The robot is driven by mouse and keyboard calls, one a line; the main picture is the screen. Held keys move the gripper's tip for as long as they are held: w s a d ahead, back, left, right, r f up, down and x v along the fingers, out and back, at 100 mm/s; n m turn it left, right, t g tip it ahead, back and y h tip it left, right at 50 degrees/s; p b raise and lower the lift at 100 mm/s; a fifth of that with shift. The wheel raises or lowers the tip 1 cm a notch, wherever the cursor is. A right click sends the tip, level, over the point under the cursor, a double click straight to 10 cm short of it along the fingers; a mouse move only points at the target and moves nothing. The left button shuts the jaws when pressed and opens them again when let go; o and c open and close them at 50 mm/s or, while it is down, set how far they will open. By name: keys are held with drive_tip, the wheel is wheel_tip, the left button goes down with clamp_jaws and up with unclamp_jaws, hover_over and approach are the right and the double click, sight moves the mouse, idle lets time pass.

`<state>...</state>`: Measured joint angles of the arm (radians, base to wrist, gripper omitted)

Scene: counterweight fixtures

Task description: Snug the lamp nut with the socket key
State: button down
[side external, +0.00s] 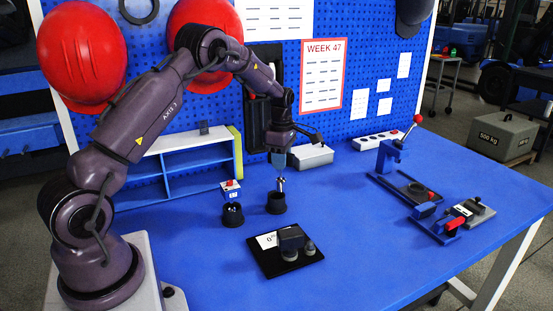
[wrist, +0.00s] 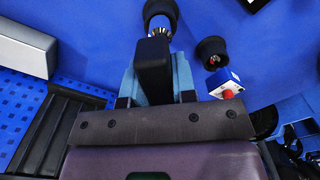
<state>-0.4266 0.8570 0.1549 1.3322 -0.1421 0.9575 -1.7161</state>
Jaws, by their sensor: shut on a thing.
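My gripper (side external: 281,160) is shut on the dark handle of the socket key, which also shows between the blue fingers in the wrist view (wrist: 155,70). The key's silver shaft (side external: 281,184) points down at a black cup (side external: 276,204). In the wrist view the silver end (wrist: 160,26) shows against this cup (wrist: 160,9). I cannot tell whether the tip is inside the cup or just above it. To its left is a second black cup (side external: 233,215) with a small red and white part in it. A white and blue box with a red top (side external: 231,188) is beside it. I cannot make out the lamp nut.
A black plate (side external: 262,264) with grey weights lies in front. A blue-and-white shelf (side external: 190,165) and a grey box (side external: 311,157) stand behind. A lever press (side external: 400,165) and a red-handled clamp (side external: 450,225) are at the right. The table's middle right is clear.

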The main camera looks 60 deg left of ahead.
drive_tip(key=d+r+m, duration=0.1)
drive_tip(key=d+r, duration=0.1)
drive_tip(key=d, duration=0.7)
drive_tip(key=d+r+m, duration=0.1)
drive_tip(key=d+r, duration=0.2)
drive_tip(key=d, duration=0.7)
wheel_tip(320, 180, down, 6)
drive_tip(key=s+n, duration=0.1)
drive_tip(key=n, duration=0.1)
drive_tip(key=shift+s+d, duration=0.25)
drive_tip(key=shift+s, duration=0.15)
drive_tip(key=shift+f, duration=1.7)
